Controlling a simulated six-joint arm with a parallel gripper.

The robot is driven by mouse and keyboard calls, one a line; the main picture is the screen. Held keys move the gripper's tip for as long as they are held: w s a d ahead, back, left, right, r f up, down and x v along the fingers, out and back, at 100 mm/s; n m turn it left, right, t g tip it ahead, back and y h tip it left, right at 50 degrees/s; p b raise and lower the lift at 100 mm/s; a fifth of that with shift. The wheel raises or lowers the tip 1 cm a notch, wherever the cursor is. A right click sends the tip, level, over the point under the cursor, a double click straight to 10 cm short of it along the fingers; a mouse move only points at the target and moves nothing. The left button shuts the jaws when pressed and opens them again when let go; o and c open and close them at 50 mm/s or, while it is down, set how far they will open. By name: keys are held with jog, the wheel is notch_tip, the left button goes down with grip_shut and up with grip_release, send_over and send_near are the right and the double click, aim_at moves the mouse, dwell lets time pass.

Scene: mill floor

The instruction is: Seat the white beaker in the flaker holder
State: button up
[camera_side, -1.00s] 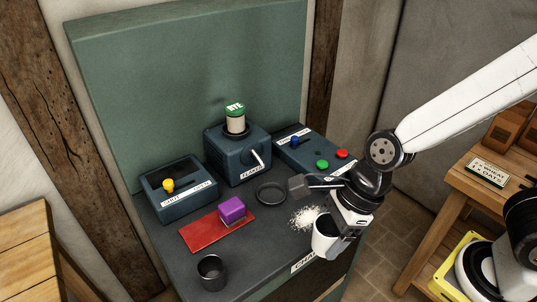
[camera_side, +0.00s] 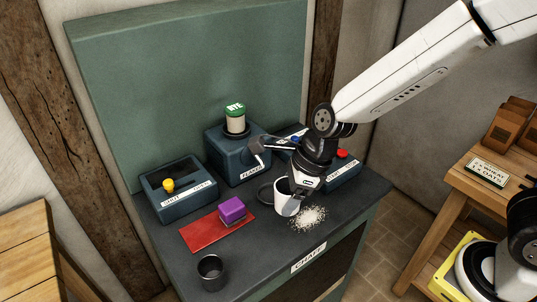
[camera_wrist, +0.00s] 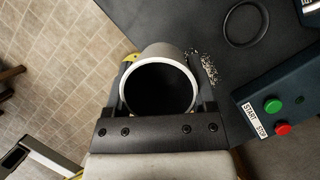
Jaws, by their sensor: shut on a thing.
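The white beaker (camera_side: 281,190) is upright in my gripper (camera_side: 290,205), which is shut on it. In the wrist view the beaker (camera_wrist: 165,50) shows its open rim and dark inside, with my gripper's fingers (camera_wrist: 164,88) on either side. The flaker holder, a dark ring (camera_side: 263,193), lies on the bench in front of the flaker (camera_side: 228,160). The ring looks empty in the wrist view (camera_wrist: 229,28), up and right of the beaker and apart from it. In the side view the beaker covers the ring's right part. The beaker's height above the bench is hard to tell.
White flakes (camera_side: 310,218) lie beside the beaker. A purple block (camera_side: 232,209) sits on a red mat (camera_side: 200,236), and a dark cup (camera_side: 211,272) stands at the front left. A button box (camera_wrist: 280,110) is close to the right. A yellow-knobbed box (camera_side: 180,195) stands left.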

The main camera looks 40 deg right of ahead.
aim_at(266, 195)
jog(key=w+d+f+m, duration=0.1)
jog(key=w+d+f, duration=0.1)
jog(key=w, duration=0.4)
jog(key=w+d+f+m+t, duration=0.1)
jog(key=w+d+f, duration=0.1)
jog(key=w+d, duration=0.2)
jog(key=w, duration=0.3)
jog(key=shift+f+m, duration=0.25)
jog(key=shift+m, duration=0.05)
jog(key=shift+s+f+h, duration=0.1)
jog(key=shift+f+h, duration=0.1)
jog(key=shift+h, duration=0.1)
jog(key=shift+f, duration=2.7)
jog(key=shift+f, duration=0.6)
jog(key=o, duration=1.1)
jog(key=v, duration=1.1)
jog(key=shift+d, duration=0.1)
